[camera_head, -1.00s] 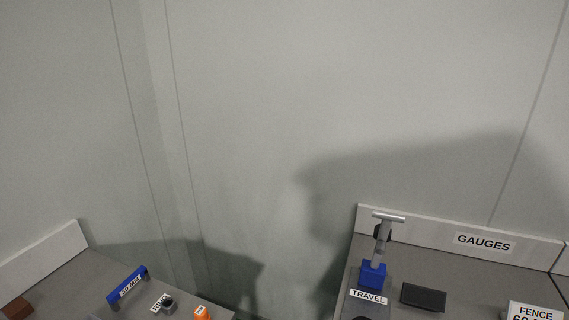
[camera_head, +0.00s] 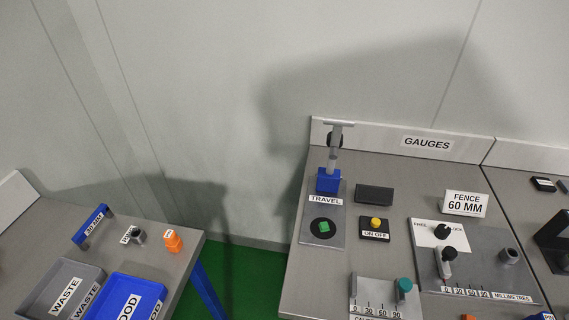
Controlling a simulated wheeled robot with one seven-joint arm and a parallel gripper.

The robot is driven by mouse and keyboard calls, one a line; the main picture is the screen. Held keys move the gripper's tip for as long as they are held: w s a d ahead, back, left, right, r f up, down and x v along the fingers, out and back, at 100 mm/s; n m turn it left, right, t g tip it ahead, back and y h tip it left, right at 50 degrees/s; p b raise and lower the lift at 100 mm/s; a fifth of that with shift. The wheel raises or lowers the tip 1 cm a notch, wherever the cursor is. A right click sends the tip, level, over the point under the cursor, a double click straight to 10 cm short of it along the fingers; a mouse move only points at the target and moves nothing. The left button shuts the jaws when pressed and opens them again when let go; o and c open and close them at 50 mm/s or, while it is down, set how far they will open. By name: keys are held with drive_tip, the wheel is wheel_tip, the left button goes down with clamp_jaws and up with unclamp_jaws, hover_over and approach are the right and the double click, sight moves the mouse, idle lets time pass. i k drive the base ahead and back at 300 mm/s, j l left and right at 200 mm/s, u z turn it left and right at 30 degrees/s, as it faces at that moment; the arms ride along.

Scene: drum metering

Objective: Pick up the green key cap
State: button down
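The green key cap (camera_head: 324,227) is a small green block. It sits on a round black pad (camera_head: 331,231) on the grey TRAVEL plate (camera_head: 308,241), near the left side of the gauges table. A blue block with a grey T-shaped post (camera_head: 328,181) stands just behind it on the same plate. My gripper is not in view.
A dark block (camera_head: 374,194) and a yellow button box (camera_head: 374,236) stand right of the plate. A FENCE 60 MM sign (camera_head: 465,204) and a lever panel (camera_head: 480,290) lie further right. A left table holds WASTE (camera_head: 47,302) and GOOD bins. Green floor (camera_head: 250,280) separates the tables.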

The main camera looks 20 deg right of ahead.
sight(324, 226)
drive_tip(key=i+j, duration=0.1)
drive_tip(key=j, duration=0.4)
drive_tip(key=i+j, duration=0.1)
drive_tip(key=j, duration=0.85)
drive_tip(key=i+l, duration=0.1)
drive_tip(key=l, duration=0.65)
drive_tip(key=i, duration=0.05)
